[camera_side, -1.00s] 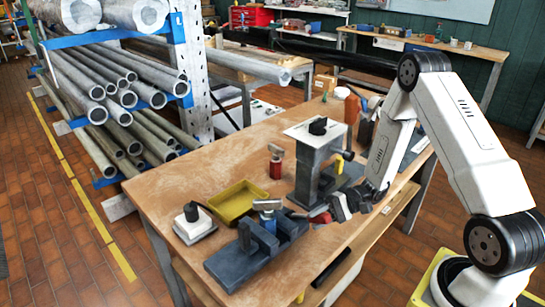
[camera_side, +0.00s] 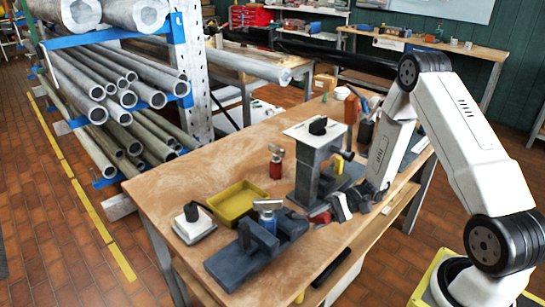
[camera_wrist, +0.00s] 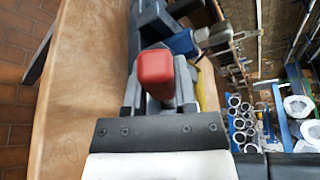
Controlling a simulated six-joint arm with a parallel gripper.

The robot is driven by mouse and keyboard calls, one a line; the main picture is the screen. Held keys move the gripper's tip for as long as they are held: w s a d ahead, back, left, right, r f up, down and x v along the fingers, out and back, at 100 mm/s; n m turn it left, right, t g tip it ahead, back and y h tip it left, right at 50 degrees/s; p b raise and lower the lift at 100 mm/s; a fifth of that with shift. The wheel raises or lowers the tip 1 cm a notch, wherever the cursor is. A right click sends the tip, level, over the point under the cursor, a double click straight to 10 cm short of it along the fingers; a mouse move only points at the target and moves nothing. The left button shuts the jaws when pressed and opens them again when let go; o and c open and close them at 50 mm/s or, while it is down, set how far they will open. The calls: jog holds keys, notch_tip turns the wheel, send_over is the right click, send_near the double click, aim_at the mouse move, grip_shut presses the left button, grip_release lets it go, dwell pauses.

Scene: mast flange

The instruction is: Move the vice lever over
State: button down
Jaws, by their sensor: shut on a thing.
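The dark blue-grey vice (camera_side: 245,262) lies near the front edge of the wooden workbench in the side view. Its lever has a red handle (camera_side: 320,217), at the right end of the vice. My gripper (camera_side: 331,210) is at this handle, low over the bench edge, and shut on it. In the wrist view, the red handle (camera_wrist: 157,75) stands between the two grey fingers of my gripper (camera_wrist: 158,88). The vice's blue-grey body (camera_wrist: 158,22) shows beyond it. The lever's shaft is mostly hidden by the handle and fingers.
A yellow tray (camera_side: 252,190), a white block with a black knob (camera_side: 192,230) and a red canister (camera_side: 276,168) stand near the vice. A tall grey stand (camera_side: 310,180) rises behind my gripper. The bench (camera_side: 160,190) is clear at its left.

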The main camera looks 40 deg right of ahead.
jog(key=shift+r, duration=0.1)
jog(key=shift+w+r+m+g+h, duration=0.3)
jog(key=shift+w+r+m+g, duration=0.4)
jog(key=shift+w+r+m, duration=0.3)
jog(key=shift+s, duration=0.1)
jog(key=shift+c, duration=2)
grip_release()
jog(key=shift+d+r, duration=0.1)
jog(key=shift+d, duration=0.05)
jog(key=v, duration=0.7)
jog(key=shift+s+d, duration=0.2)
jog(key=shift+d, duration=0.05)
